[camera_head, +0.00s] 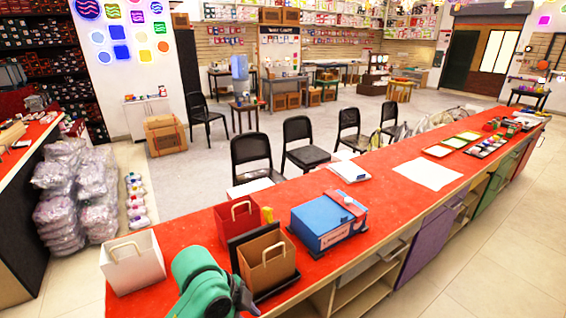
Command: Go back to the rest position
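Neither of my grippers can be made out in the head view. A rounded green shape with a dark grey end (205,283) shows at the bottom edge, in front of the paper bags. I cannot tell whether it is an object on the counter or part of my arm. The long red-topped counter (310,205) runs from the bottom left to the far right.
A white bag (133,262), red bag (236,218), brown bag (267,262) and blue box (327,222) stand on the near counter. Papers and trays lie farther along. Black chairs (250,152) line its far side. Wrapped bundles (62,200) are stacked left. Floor at right (490,260) is clear.

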